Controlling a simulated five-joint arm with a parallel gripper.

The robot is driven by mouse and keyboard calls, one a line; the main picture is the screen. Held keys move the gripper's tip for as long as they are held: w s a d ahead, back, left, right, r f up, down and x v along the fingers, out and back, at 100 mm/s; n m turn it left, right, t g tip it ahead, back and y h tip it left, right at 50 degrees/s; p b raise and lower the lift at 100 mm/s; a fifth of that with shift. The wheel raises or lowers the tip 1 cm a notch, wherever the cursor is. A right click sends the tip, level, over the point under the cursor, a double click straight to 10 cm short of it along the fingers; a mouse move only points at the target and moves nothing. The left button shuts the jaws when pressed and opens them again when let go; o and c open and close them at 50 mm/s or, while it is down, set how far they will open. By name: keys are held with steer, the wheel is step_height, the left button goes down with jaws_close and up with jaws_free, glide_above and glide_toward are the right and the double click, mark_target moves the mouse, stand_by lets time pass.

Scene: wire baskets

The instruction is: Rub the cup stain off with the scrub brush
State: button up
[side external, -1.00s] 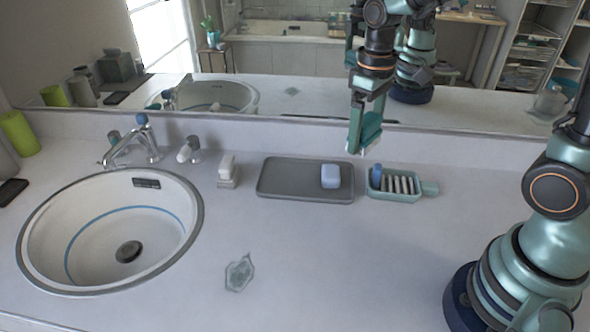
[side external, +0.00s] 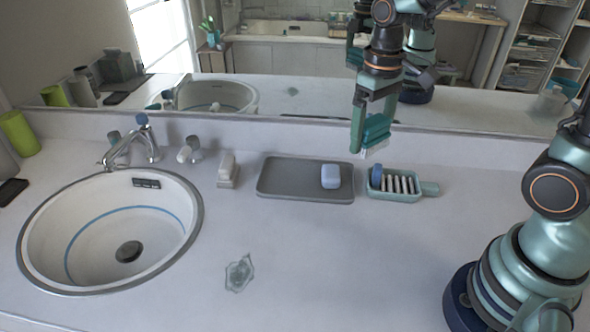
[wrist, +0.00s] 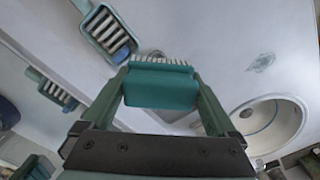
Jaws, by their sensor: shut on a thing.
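The stain (side external: 239,273) is a greyish-green ragged patch on the white counter, right of the sink. It also shows in the wrist view (wrist: 260,63), up and right of my gripper. My gripper (side external: 365,146) is shut on the scrub brush (wrist: 160,86), a teal block with white bristles along its far edge. In the side view the brush (side external: 377,131) hangs between the fingers, in the air above the back of the counter near the mirror. It is apart from the stain. The fingers partly hide it there.
A teal slatted dish (side external: 430,188) holds a blue item. The round sink (side external: 190,225) is left. The counter around the stain is clear.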

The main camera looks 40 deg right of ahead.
steer(key=c, duration=1.1)
steer(key=w+a+f+n, duration=0.1)
steer(key=a+f+n, duration=0.1)
steer(key=a, duration=0.8)
steer(key=a+f+n, duration=0.2)
steer(key=a+f, duration=0.3)
steer(key=a, duration=0.4)
steer(key=w+a+f+n, duration=0.1)
steer(key=a+f+n, duration=0.1)
steer(key=a, duration=0.8)
steer(key=shift+w+a+f, duration=0.15)
steer(key=shift+a+f, duration=0.05)
steer(key=shift+f, duration=0.25)
steer(key=shift+w+a+f, duration=0.15)
steer(key=shift+f, duration=0.3)
